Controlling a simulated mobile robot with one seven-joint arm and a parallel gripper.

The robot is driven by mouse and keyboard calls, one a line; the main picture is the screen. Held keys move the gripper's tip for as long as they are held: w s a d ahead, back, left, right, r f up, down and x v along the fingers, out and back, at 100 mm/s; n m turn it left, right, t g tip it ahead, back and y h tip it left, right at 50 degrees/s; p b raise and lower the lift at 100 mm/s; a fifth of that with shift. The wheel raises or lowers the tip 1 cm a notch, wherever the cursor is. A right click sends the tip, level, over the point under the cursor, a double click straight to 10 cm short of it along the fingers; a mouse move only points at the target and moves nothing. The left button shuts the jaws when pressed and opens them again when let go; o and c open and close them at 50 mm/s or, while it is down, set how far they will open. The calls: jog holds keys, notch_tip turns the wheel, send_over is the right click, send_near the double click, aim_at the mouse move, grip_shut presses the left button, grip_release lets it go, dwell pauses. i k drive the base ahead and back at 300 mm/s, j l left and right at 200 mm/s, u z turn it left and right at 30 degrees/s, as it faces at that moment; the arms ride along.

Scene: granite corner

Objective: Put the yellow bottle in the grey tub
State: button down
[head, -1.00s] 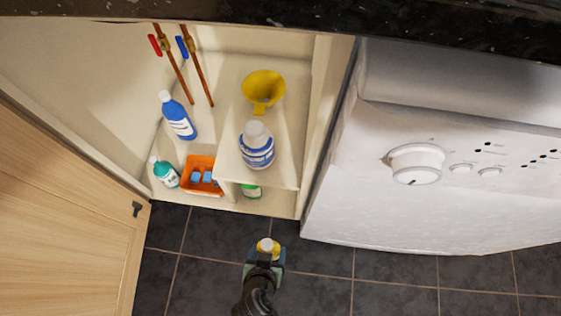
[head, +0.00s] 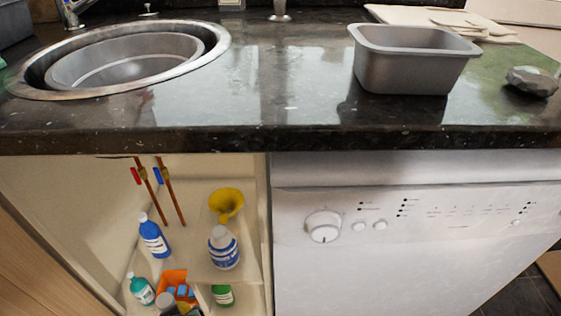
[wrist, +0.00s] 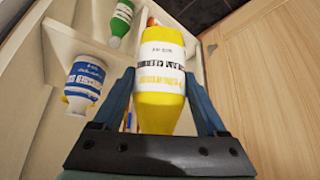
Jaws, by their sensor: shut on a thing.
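The yellow bottle (wrist: 160,85), with a white label, is between the two blue-grey fingers of my gripper (wrist: 164,82) in the wrist view. My gripper is shut on it. In the head view the gripper cannot be made out; only a pale cap and a bit of yellow show at the bottom edge, partly cut off, and I cannot tell for sure what they are. The grey tub (head: 411,74) stands on the dark countertop at the right in the head view, well above the open cupboard. Its inside looks empty as far as it shows.
A round sink (head: 215,45) is left of the tub, with clear countertop (head: 285,90) between. A grey stone (head: 532,81) and pale boards (head: 425,17) are near the tub. The open cupboard holds a blue bottle (head: 153,237), a white-and-blue jar (head: 223,248) and a yellow funnel (head: 226,205).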

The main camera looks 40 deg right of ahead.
aim_at(376, 79)
jog(key=k+l+u, duration=0.1)
jog(key=l, duration=0.3)
jog(key=k+l+u, duration=0.1)
jog(key=l, duration=0.3)
jog(key=k+l+u, duration=0.1)
jog(key=k+l, duration=0.15)
jog(key=k+l+u, duration=0.1)
jog(key=l, duration=0.35)
jog(key=k, duration=0.05)
